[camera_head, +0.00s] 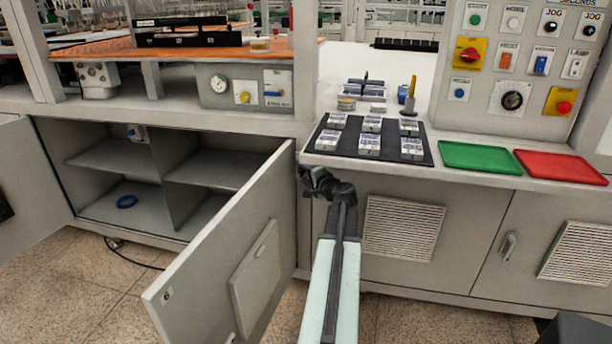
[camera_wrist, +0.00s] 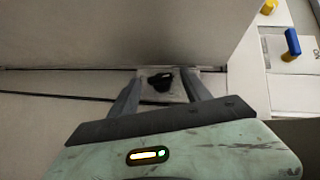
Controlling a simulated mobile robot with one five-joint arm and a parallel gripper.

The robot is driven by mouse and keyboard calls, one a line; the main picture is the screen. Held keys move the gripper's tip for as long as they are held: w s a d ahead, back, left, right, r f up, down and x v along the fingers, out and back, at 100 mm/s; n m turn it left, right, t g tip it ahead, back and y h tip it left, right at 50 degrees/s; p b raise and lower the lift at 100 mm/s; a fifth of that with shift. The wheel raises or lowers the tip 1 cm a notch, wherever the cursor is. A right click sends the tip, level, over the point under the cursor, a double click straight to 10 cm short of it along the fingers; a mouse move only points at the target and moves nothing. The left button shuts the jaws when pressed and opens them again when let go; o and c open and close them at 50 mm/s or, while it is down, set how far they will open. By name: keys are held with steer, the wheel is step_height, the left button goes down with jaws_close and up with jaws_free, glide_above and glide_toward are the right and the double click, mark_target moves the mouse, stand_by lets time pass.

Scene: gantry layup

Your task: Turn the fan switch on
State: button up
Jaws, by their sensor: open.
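No fan label is readable in either view, so I cannot tell which control is the fan switch. The upright control panel (camera_head: 478,100) at the right carries an orange rocker (camera_head: 508,57), a blue rocker (camera_head: 540,63), a grey switch (camera_head: 575,66) and a black rotary knob (camera_head: 513,100). My gripper (camera_head: 320,180) is in front of the counter's front edge, beside the open cabinet door, well left of and below this panel. In the wrist view my gripper (camera_wrist: 160,88) is open, and a dark knob-like part (camera_wrist: 162,82) on a pale plate appears between its fingers.
An open cabinet door (camera_head: 225,250) stands close left of my arm. A black tray of grey blocks (camera_head: 345,158), a green tray (camera_head: 480,156) and a red tray (camera_head: 560,166) lie on the counter. A blue lever (camera_wrist: 292,42) shows right in the wrist view.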

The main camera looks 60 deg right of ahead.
jaws_close()
steer(key=shift+s+f+b, duration=0.1)
steer(key=shift+b, duration=0.25)
steer(key=m+b, duration=0.1)
steer(key=b, duration=0.1)
steer(key=shift+f+t+b, duration=0.4)
steer(key=m+t+h+b, duration=0.2)
steer(key=m+b, duration=0.1)
steer(key=b, duration=0.3)
steer(key=f+m+t+h+b, duration=0.1)
steer(key=m+t+h+b, duration=0.1)
steer(key=b, duration=0.3)
steer(key=shift+w+m+b, duration=0.2)
steer(key=shift+m+b, duration=0.2)
steer(key=shift+m, duration=0.3)
steer(key=m+h+b, duration=0.2)
steer(key=m, duration=0.1)
steer(key=shift+w+a+r+b, duration=0.1)
steer(key=shift+w+b, duration=0.05)
steer(key=shift+b, duration=0.15)
steer(key=shift+r+m+h, duration=0.1)
steer(key=shift+m+h, duration=0.2)
steer(key=shift+h, duration=0.2)
